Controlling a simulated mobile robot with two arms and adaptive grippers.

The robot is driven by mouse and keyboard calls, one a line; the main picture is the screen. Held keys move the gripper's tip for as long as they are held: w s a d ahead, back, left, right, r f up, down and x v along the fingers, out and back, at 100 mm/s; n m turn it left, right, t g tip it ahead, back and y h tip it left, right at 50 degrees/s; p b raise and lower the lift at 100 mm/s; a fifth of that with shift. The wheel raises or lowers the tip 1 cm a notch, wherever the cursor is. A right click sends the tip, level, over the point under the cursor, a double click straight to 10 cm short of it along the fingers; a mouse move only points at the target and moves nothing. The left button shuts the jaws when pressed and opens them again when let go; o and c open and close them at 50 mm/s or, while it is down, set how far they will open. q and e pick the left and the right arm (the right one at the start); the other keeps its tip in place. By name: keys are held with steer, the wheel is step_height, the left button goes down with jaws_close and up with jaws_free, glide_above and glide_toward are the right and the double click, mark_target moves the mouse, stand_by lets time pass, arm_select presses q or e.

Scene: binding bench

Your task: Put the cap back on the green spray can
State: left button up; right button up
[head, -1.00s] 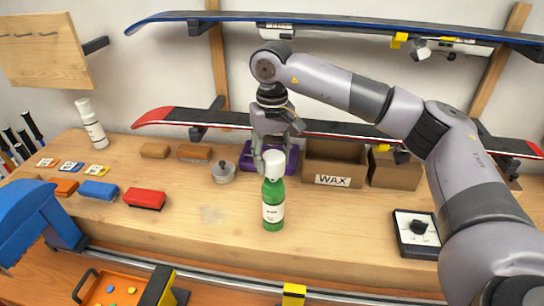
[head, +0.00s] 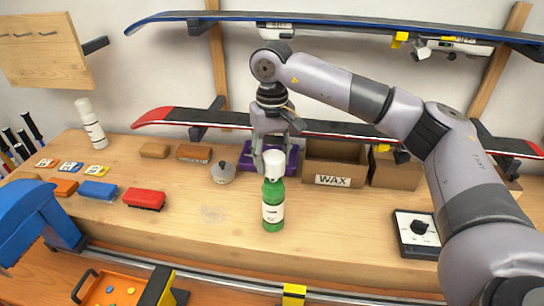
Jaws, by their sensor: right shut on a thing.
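The green spray can (head: 273,208) stands upright on the wooden bench, with a white label on its front. The white cap (head: 273,165) is at the top of the can, in line with it. My right gripper (head: 268,152) comes down from above and is shut on the cap. The cap looks seated on the can or touching its top; the exact fit cannot be told from here. My left gripper is not in view.
A wax box (head: 333,181) and a purple item (head: 247,160) stand behind the can. A round metal tin (head: 223,172) is to its left. Brushes (head: 144,198) and a white bottle (head: 91,124) are farther left.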

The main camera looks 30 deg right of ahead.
steer(key=shift+f+b, duration=1.7)
steer(key=shift+f, duration=0.3)
stand_by(2.8)
steer(key=o, duration=0.8)
steer(key=shift+c, duration=0.2)
steer(key=shift+o, duration=0.5)
steer(key=o, duration=0.4)
steer(key=shift+r, duration=0.15)
steer(key=shift+r+p, duration=1.85)
steer(key=shift+r, duration=1)
